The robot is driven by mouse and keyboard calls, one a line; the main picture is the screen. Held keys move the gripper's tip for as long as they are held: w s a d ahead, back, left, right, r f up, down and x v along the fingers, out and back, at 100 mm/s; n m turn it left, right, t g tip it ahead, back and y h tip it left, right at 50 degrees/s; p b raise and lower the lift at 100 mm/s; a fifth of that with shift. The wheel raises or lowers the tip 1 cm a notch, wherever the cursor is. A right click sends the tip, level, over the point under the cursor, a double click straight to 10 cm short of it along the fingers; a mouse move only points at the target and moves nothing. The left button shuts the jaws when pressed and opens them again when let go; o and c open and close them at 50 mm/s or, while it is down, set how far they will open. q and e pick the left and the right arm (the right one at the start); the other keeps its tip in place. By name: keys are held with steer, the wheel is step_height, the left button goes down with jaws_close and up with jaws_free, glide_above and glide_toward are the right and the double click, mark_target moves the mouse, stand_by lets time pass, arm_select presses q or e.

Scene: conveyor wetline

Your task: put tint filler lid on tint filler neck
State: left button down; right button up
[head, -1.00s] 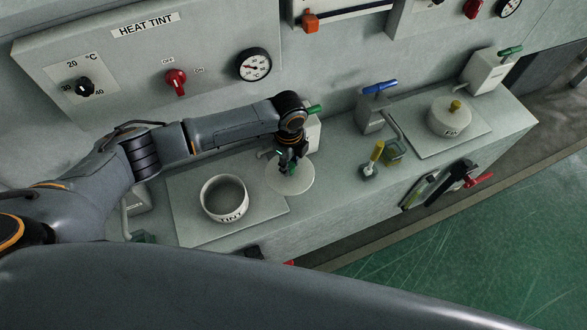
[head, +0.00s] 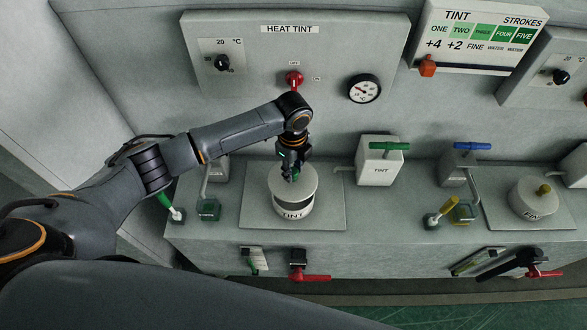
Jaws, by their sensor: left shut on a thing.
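The tint filler neck (head: 294,213) is a white round ring marked TINT, standing on a flat plate on the counter. The tint filler lid (head: 308,181) is a pale round disc over the neck. A dark gap shows between the lid's front edge and the rim, so the lid looks raised or not flush; whether it touches at the back is hidden. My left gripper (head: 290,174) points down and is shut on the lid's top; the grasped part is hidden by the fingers. My right gripper is not in view.
A grey TINT box with a green handle (head: 381,160) stands to the right. A green-handled brush (head: 174,212) and a small green jar (head: 208,209) are at left. A second lidded neck (head: 533,200) is at far right. The HEAT TINT panel (head: 300,65) rises behind.

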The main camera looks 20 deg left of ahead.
arm_select(q)
step_height(320, 180, down, 4)
steer(key=b, duration=0.3)
steer(key=shift+r, duration=0.25)
steer(key=shift+f+b, duration=0.4)
steer(key=shift+f, duration=0.5)
steer(key=shift+p, duration=0.4)
steer(key=shift+f+b, duration=0.3)
steer(key=shift+f, duration=0.25)
steer(key=c, duration=1)
jaws_free()
steer(key=shift+o, duration=0.2)
step_height(320, 180, up, 12)
steer(key=shift+r, duration=0.1)
